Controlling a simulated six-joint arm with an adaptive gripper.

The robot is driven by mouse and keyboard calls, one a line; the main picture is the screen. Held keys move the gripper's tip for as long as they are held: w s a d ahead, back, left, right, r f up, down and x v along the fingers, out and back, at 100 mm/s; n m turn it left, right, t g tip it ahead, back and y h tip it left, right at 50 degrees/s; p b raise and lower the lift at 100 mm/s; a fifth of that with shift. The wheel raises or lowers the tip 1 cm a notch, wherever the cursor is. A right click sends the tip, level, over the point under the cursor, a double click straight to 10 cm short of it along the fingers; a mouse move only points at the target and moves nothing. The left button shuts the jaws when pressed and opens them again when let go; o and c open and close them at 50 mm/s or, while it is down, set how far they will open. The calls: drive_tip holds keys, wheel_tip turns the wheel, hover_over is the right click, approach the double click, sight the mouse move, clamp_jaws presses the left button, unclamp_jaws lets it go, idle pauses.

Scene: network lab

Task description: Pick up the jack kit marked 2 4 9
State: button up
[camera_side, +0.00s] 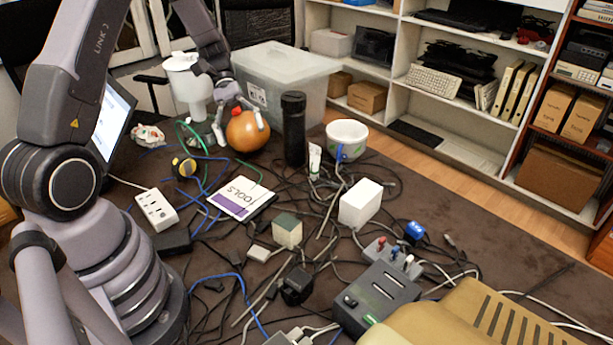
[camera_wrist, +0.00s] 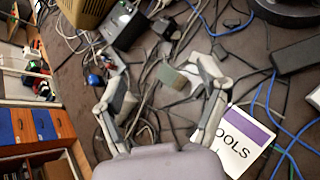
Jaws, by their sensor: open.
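No marking 2 4 9 is readable in either view, so I cannot tell which item is the jack kit. A small beige box with a darker top (camera_side: 287,231) stands among the cables in the side view. A greenish box (camera_wrist: 172,78), perhaps the same one, shows between my fingers in the wrist view. A flat pale small box (camera_side: 258,253) lies beside the beige box, and a larger white box (camera_side: 360,205) stands to the right. My gripper (camera_side: 240,128) is open and empty, raised above the table. It also shows in the wrist view (camera_wrist: 160,80).
Tangled cables cover the middle of the table. An orange round object (camera_side: 247,133) appears behind my fingers.

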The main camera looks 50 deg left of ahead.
wheel_tip(320, 180, down, 12)
drive_tip(key=a+n+t+h, duration=0.2)
drive_tip(key=a+n+h, duration=0.1)
drive_tip(key=n+h, duration=0.2)
drive_tip(key=n+t+h, duration=0.2)
drive_tip(key=n+t, duration=0.2)
approach(278, 218)
drive_tip(key=shift+s+a+f, duration=0.3)
drive_tip(key=shift+a+f, duration=0.25)
drive_tip(key=shift+a, duration=0.3)
drive_tip(key=shift+d+f+n+h, duration=0.15)
drive_tip(key=shift+f+n+h, duration=0.05)
drive_tip(key=shift+n+h, duration=0.1)
drive_tip(key=d, duration=0.2)
drive_tip(key=w+d, duration=0.1)
drive_tip(key=d, duration=0.5)
drive_tip(key=shift+w, duration=0.2)
drive_tip(key=d, duration=0.1)
drive_tip(key=w+d, duration=0.1)
drive_tip(key=d, duration=0.3)
drive_tip(key=shift+w+d+r, duration=0.15)
drive_tip(key=shift+w, duration=0.2)
drive_tip(key=shift+c, duration=0.3)
drive_tip(key=c, duration=1.2)
drive_tip(key=shift+c, duration=0.2)
